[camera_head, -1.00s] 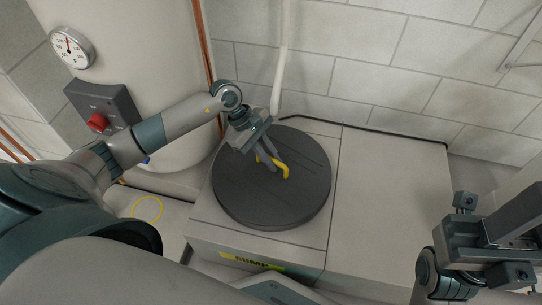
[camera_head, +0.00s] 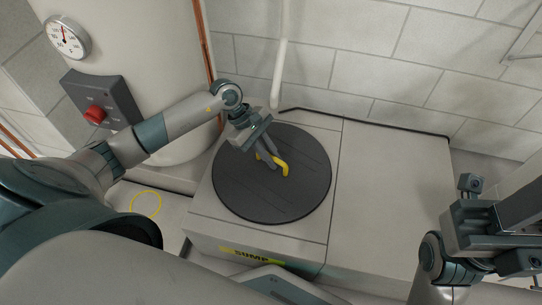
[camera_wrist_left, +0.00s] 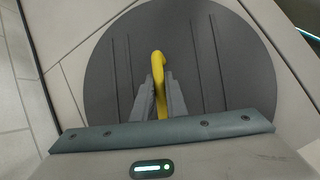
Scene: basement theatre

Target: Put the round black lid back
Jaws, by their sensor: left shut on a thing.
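The round black lid (camera_head: 300,190) lies on the light sump box top in the head view, with a yellow handle (camera_head: 283,167) near its middle. My left gripper (camera_head: 271,160) is shut on the yellow handle. In the left wrist view the two grey fingers close on the yellow handle (camera_wrist_left: 158,65), with the dark lid (camera_wrist_left: 220,65) behind them. Whether the lid rests flat or sits slightly above the surface I cannot tell. My right gripper (camera_head: 500,228) is at the right edge, away from the lid; its fingertips are not clearly visible.
The box top (camera_head: 390,190) is bare right of the lid. A white pipe (camera_head: 279,75) comes down behind it, and a block wall stands at the back. A tank with a gauge (camera_head: 68,38) and a control box with a red knob (camera_head: 95,115) stand left. A yellow ring (camera_head: 146,203) lies lower left.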

